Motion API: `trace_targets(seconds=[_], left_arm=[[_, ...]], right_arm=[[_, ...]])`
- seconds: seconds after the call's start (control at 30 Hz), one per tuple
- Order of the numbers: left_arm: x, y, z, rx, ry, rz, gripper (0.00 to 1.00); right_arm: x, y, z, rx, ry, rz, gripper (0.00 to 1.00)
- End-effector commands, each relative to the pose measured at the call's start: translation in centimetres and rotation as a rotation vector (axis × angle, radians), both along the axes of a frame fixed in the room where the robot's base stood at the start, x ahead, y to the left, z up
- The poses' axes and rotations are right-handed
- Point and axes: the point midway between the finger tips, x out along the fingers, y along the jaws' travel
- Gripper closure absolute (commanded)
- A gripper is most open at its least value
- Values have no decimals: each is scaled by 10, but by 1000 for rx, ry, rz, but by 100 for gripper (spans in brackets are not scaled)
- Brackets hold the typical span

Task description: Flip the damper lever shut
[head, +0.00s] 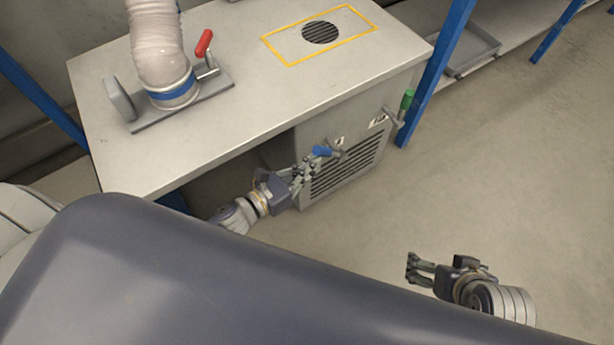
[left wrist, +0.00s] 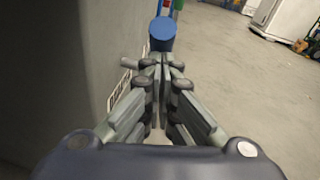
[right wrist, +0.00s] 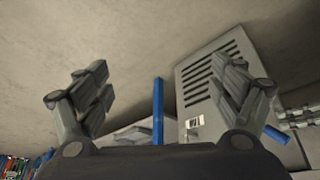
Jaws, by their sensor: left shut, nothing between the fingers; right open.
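A blue-handled lever (head: 322,151) is on the front of the grey vented cabinet (head: 350,168), low under the bench top; its blue end also shows in the left wrist view (left wrist: 162,32). A green-handled lever (head: 406,101) is further right on that cabinet. A red-handled lever (head: 204,43) is beside the hose base on top. The frames do not show which one is the damper lever. My left gripper (head: 303,172) is shut and empty, its tips just short of the blue handle; contact is unclear. My right gripper (head: 410,268) is open and empty over the floor.
A ribbed hose (head: 155,45) with a blue band stands on a plate on the bench (head: 240,100). A round vent (head: 320,32) lies in a yellow outline. A blue post (head: 433,75) rises at the bench's right corner. The floor (head: 500,150) at right is clear.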

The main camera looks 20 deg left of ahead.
Motion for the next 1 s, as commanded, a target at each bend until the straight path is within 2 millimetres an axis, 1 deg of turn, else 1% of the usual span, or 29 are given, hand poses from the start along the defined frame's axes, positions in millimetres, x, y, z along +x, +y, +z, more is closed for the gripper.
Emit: trace_targets(seconds=[0.03,0.1,0.53,0.8,1.0], left_arm=[[1,-1,5,7,4,-2,100],[1,-1,6,15,14,-2,100],[5,-4,13,50,64,1,100],[8,-6,20,49,63,0,100],[12,-9,26,49,61,0,100]], right_arm=[[-14,-4,0,-12,59,-5,13],[-31,-9,-3,-26,132,-11,13],[-30,-8,15,-27,131,-10,13],[-20,-6,-24,-27,152,-8,13],[-16,-5,-52,-28,168,-6,13]])
